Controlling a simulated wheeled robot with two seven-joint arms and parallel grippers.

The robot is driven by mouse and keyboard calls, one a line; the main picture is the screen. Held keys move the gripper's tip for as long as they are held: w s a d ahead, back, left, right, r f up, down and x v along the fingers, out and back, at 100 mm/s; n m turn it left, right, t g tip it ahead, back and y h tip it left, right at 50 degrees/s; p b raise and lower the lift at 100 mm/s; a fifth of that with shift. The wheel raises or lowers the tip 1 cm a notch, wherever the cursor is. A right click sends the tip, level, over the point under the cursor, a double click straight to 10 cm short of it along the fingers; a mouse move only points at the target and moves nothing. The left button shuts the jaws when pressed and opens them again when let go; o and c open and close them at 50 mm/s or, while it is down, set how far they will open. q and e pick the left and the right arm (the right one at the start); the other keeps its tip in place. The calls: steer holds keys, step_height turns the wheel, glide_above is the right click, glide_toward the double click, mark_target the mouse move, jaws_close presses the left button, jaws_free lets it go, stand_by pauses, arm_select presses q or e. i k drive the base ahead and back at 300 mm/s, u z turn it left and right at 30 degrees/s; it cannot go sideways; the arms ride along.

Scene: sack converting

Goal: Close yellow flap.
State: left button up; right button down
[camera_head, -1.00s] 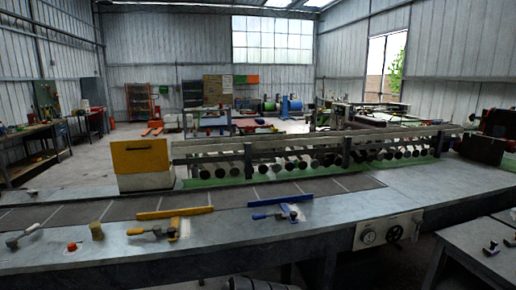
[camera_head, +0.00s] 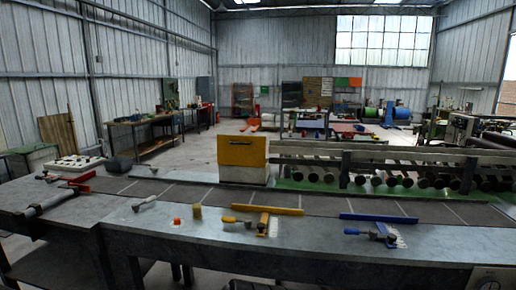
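A yellow bar (camera_head: 268,210) lies along the grey worktable, with a yellow-handled lever (camera_head: 244,221) in front of it. Behind them stands a pale box with a yellow front panel (camera_head: 241,151), which carries a small dark mark near its top. I cannot tell from this view which yellow part is the flap, or whether it is open or closed. Neither of my grippers is in view.
A blue bar (camera_head: 378,217) with a blue-handled lever (camera_head: 366,233) is to the right. Red-handled tools (camera_head: 72,178) lie at the left end. A tan block (camera_head: 197,212) and an orange piece (camera_head: 176,222) sit left of the yellow lever. A roller rack (camera_head: 390,165) stands behind.

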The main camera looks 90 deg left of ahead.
mark_target(231, 150)
steer(key=u, duration=2.45)
